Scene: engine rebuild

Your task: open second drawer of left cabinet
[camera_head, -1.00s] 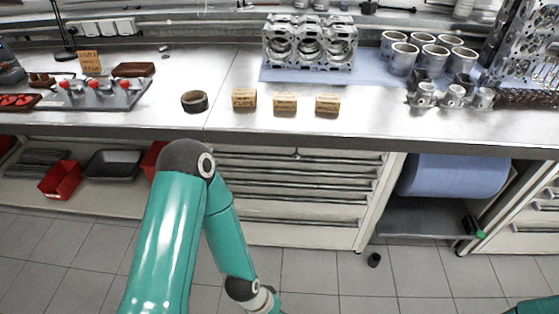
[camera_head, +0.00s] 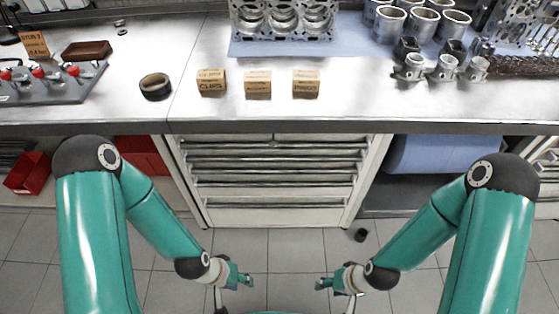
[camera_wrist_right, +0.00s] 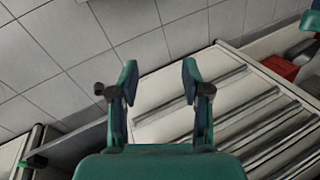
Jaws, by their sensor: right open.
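The left cabinet (camera_head: 276,217) stands under the workbench, its stacked drawers with long bar handles facing me. All its drawers look shut. The second drawer (camera_head: 275,159) is near the top of the stack. In the right wrist view the cabinet front (camera_wrist_right: 165,95) shows tilted, with its handles running diagonally. My left gripper (camera_head: 235,289) is low in front of the cabinet, its fingers apart and empty. My right gripper (camera_head: 337,288) is beside it to the right, also low. In the right wrist view this gripper (camera_wrist_right: 158,82) is open and empty. Neither gripper touches a handle.
The workbench (camera_head: 330,112) overhangs the cabinet and carries small boxes, a dark ring and engine parts. Red bins (camera_head: 142,152) are left of the cabinet; a blue roll (camera_head: 435,153) is right of it. A small dark cylinder (camera_head: 361,235) lies on the tiled floor.

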